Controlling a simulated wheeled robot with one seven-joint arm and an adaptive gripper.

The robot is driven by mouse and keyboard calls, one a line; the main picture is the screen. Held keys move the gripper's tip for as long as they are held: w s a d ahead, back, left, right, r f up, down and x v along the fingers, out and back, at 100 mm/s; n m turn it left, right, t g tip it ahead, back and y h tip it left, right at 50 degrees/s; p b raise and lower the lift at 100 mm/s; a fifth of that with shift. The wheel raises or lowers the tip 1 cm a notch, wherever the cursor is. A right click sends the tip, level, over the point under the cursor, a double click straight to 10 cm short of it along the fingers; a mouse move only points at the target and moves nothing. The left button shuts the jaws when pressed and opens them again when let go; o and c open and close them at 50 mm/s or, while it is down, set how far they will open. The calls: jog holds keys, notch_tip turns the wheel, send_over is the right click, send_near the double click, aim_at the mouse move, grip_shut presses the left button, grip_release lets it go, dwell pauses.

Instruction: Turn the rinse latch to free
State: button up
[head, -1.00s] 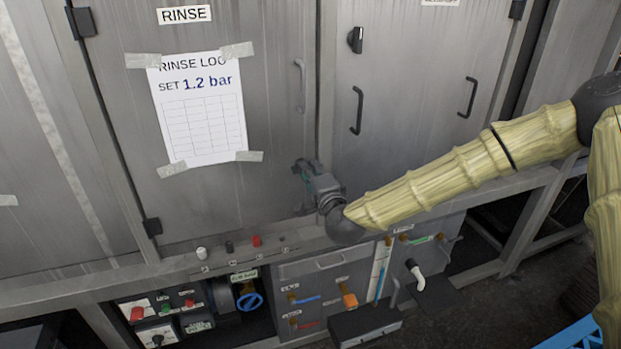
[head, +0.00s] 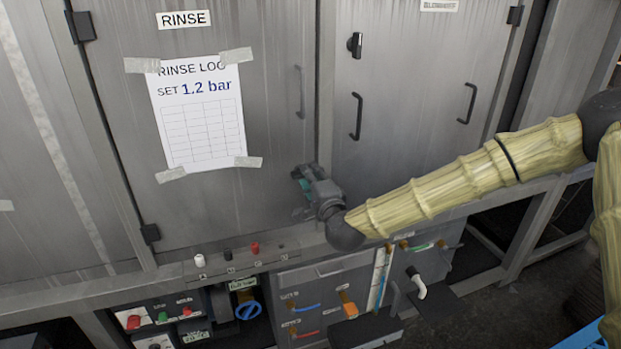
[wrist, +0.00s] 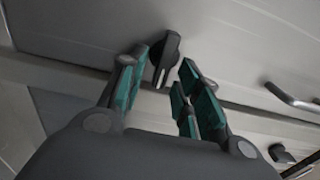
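The rinse latch (wrist: 166,58), a dark knob with a pale pointer bar, is on the grey door in the wrist view. Its bar stands nearly upright in that picture, tilted slightly. My gripper (wrist: 156,72) is open, with its green-padded fingers on either side of the latch. A gap shows on both sides, and I see no clear contact. In the head view my gripper (head: 303,182) is at the lower right of the rinse door (head: 215,215), close to its surface. It hides the latch there.
The rinse door's bar handle (head: 299,92) is above my gripper. The neighbouring door carries another dark latch (head: 355,45) and black handles (head: 356,117). A ledge with small knobs (head: 255,248) and a control panel lie below.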

jog(key=v, duration=1.2)
dwell(0.3)
jog(key=s+f+n+g+p, duration=0.1)
jog(key=s+f+n+g, duration=0.3)
jog(key=f, duration=0.6)
jog(key=s+f+n+g, duration=0.1)
jog(key=s+f+g, duration=0.1)
jog(key=s+f, duration=0.6)
jog(key=s+f+n+g+p, duration=0.1)
jog(key=s+f+n+g, duration=0.25)
jog(key=f, duration=0.75)
jog(key=s+d+f+n+g+h, duration=0.2)
jog(key=s+d+f, duration=0.2)
jog(key=s, duration=0.4)
jog(key=s+d+f+n+g+h, duration=0.1)
jog(key=s+d+f+g, duration=0.2)
jog(key=s+d, duration=0.4)
jog(key=s+d+f+n+g+h+p, duration=0.1)
jog(key=s+d+f+n+g+h, duration=0.1)
jog(key=s+d+f, duration=0.3)
jog(key=s+d, duration=0.1)
jog(key=s, duration=0.3)
jog(key=shift+s+d+f+n+g+h, duration=0.15)
jog(key=shift+s+d+n+g+h, duration=0.1)
jog(key=shift+s+n+g+h, duration=0.1)
jog(key=shift+w, duration=0.1)
jog(key=shift+c, duration=0.2)
